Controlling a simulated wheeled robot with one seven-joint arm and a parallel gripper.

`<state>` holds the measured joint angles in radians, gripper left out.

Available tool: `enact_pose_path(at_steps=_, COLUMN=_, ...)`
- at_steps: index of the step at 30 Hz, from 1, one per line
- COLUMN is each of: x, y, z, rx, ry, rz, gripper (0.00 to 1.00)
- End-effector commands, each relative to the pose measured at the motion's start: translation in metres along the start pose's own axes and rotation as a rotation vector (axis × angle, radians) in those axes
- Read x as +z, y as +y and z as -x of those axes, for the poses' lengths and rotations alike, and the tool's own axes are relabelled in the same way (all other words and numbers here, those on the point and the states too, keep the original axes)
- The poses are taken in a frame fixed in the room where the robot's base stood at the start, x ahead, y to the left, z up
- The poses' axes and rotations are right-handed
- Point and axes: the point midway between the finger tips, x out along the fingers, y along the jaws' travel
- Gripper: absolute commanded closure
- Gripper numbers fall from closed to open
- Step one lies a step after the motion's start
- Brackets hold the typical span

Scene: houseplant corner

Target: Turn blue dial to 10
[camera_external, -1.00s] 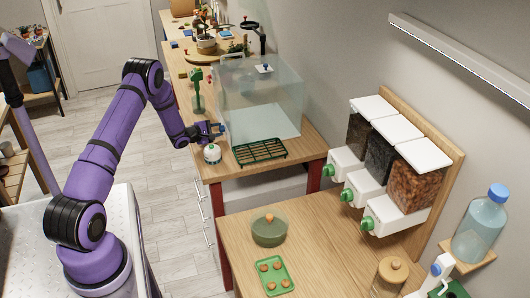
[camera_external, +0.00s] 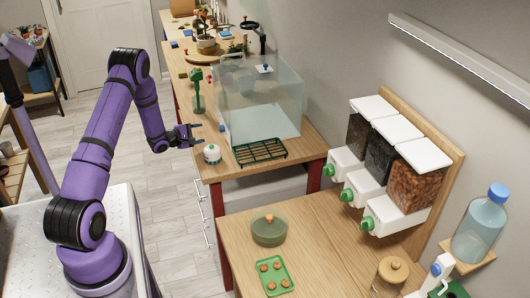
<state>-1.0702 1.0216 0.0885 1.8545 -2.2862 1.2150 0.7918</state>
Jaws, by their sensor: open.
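A small blue knob (camera_external: 222,127), which looks like the blue dial, sits at the lower front of the clear glass tank (camera_external: 262,98). It is only a few pixels wide, so its marks and setting cannot be read. My gripper (camera_external: 199,134) is open and empty. It is to the left of the blue knob, level with it in the picture and apart from it, near the bench's left edge.
A green wire rack (camera_external: 260,151) lies in front of the tank. A green tool (camera_external: 197,92) stands beyond. The floor left of the bench is clear.

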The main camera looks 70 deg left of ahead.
Motion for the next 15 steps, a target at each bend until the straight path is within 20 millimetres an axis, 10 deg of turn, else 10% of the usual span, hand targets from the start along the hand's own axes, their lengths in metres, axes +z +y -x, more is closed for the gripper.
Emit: enact_pose_path(at_steps=15, x=0.000, y=0.000, z=0.017, rx=0.000, ry=0.000, rz=0.001, gripper=0.44)
